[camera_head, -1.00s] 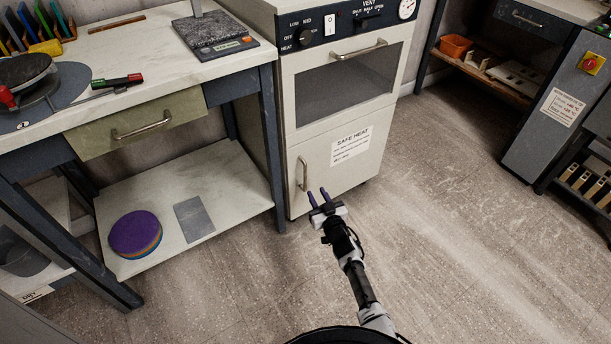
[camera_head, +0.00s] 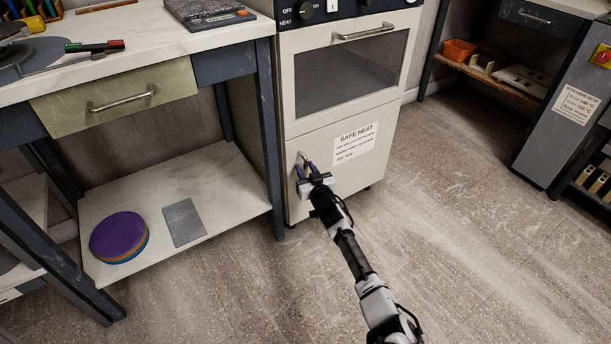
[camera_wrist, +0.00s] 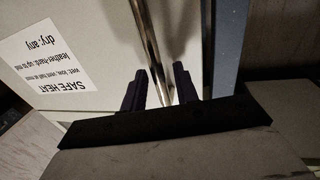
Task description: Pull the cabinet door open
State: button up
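The cabinet door (camera_head: 343,178) is the cream lower panel of the oven cabinet, with a "SAFE HEAT" label, and it looks closed. Its vertical metal bar handle (camera_head: 303,160) is at the door's left side, partly hidden behind my fingers. My gripper (camera_head: 306,170) is at the handle with its purple fingers pointing at the door. In the wrist view the handle (camera_wrist: 148,45) runs down between the two fingers (camera_wrist: 160,88), which stand apart on either side of it. A gap shows between the fingers, so the gripper is open around the bar.
The upper oven door (camera_head: 350,75) has its own horizontal handle (camera_head: 363,33). A workbench leg (camera_head: 267,140) stands close to the left of the cabinet. A lower shelf (camera_head: 200,165) holds purple-topped discs (camera_head: 118,236). The floor (camera_head: 450,220) in front and to the right is clear.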

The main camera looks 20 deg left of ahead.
jog(key=shift+w+a, duration=0.25)
grip_shut()
jog(key=shift+d, duration=0.15)
